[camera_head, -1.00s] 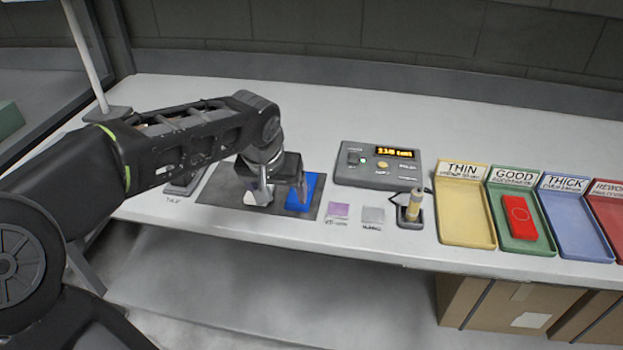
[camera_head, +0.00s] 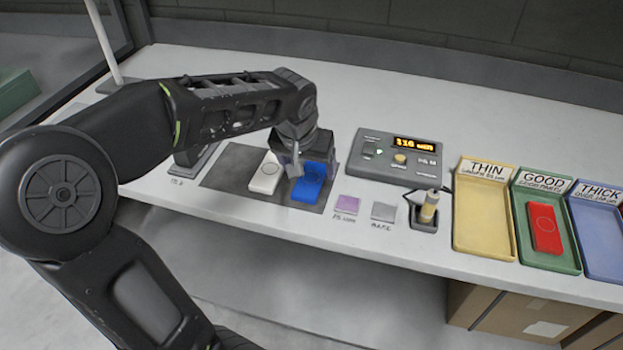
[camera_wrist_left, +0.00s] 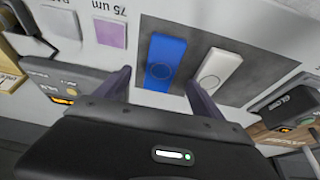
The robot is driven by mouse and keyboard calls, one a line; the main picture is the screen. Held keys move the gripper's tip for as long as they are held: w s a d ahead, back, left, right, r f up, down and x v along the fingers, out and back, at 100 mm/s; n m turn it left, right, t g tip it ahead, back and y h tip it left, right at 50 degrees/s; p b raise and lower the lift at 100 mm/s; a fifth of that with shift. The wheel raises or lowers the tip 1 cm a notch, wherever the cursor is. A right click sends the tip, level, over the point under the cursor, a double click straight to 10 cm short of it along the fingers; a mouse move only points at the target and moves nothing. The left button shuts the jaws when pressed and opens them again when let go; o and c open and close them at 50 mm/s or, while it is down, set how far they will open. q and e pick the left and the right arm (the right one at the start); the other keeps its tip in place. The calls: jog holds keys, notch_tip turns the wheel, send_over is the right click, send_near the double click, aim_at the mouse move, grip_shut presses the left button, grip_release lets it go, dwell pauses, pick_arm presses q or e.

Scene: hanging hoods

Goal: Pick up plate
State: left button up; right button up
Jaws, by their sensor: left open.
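A blue plate (camera_head: 312,183) and a white plate (camera_head: 265,177) lie side by side on a dark grey mat (camera_head: 228,165). A red plate (camera_head: 545,228) lies in the green tray labelled GOOD. My left gripper (camera_head: 298,168) is open and empty, above the mat by the blue plate, and hides part of it. In the left wrist view the open fingers (camera_wrist_left: 157,88) point toward the blue plate (camera_wrist_left: 165,60), with the white plate (camera_wrist_left: 218,72) beside it. My right gripper is not in view.
A grey gauge box (camera_head: 398,157) with a lit display stands right of the mat. Purple (camera_head: 348,204) and grey (camera_head: 383,211) squares and a probe in a holder (camera_head: 427,212) lie nearer the front edge. Yellow (camera_head: 484,215), green (camera_head: 570,262) and blue (camera_head: 600,235) trays stand at right.

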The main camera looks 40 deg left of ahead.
aim_at(311, 178)
pick_arm(q)
jog(key=shift+x, duration=2.65)
jog(key=shift+a, duration=0.2)
jog(key=shift+c, duration=0.6)
jog(key=c, duration=1.5)
